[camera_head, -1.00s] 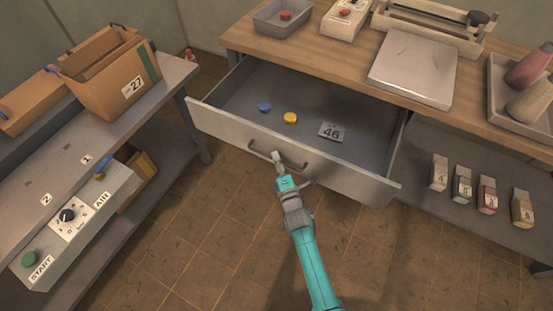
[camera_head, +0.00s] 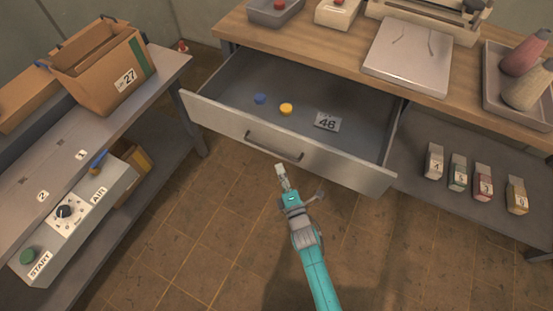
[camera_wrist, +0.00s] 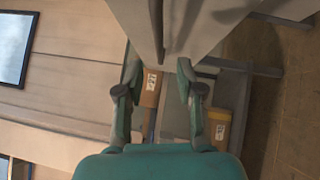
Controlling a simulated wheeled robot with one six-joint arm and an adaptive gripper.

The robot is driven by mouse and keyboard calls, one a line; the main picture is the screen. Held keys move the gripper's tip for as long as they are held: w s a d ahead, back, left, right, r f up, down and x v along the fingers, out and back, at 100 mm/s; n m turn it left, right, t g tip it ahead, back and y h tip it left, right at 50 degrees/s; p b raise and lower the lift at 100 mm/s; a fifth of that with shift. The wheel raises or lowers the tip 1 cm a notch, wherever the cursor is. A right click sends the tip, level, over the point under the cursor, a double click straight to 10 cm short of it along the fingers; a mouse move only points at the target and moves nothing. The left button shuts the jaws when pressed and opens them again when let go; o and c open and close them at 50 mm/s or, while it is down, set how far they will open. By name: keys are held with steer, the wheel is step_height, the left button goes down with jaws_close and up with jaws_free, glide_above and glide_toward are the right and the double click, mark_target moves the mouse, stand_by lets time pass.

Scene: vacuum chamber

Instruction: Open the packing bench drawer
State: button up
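The packing bench drawer (camera_head: 335,169) stands pulled well out, its inside open to view in the head view. Its dark bar handle (camera_head: 273,147) is on the front panel. My gripper (camera_head: 282,171) is just in front of and below the handle, apart from it. In the wrist view my gripper (camera_wrist: 159,75) has its two fingers spread with nothing held between them. The grey drawer front fills the top of that view. Inside the drawer lie a blue piece (camera_head: 260,99), a yellow disc (camera_head: 286,109) and a plate marked 46 (camera_head: 326,122).
The wooden bench top (camera_head: 322,50) carries trays and a scale. Several small numbered boxes (camera_head: 458,175) stand on the shelf below at right. A side bench at left holds a carton (camera_head: 103,75) and a control box (camera_head: 75,215). The tiled floor before the drawer is clear.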

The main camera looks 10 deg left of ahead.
steer(key=shift+v, duration=1.65)
steer(key=s+d+r+m+h, duration=0.25)
steer(key=s+d+m, duration=0.5)
steer(key=s, duration=0.45)
steer(key=s+d+r+m+h, duration=0.1)
steer(key=s+d+m+h, duration=0.2)
steer(key=s+d+m, duration=0.65)
steer(key=s+d+r+m+g+h, duration=0.2)
steer(key=s+r+m, duration=0.5)
steer(key=s+r, duration=0.7)
steer(key=s+d+h, duration=0.1)
steer(key=s, duration=0.2)
steer(key=shift+s+d+r+m+g, duration=0.3)
steer(key=shift+d+r+m+g, duration=0.05)
steer(key=shift+r+m+g, duration=0.05)
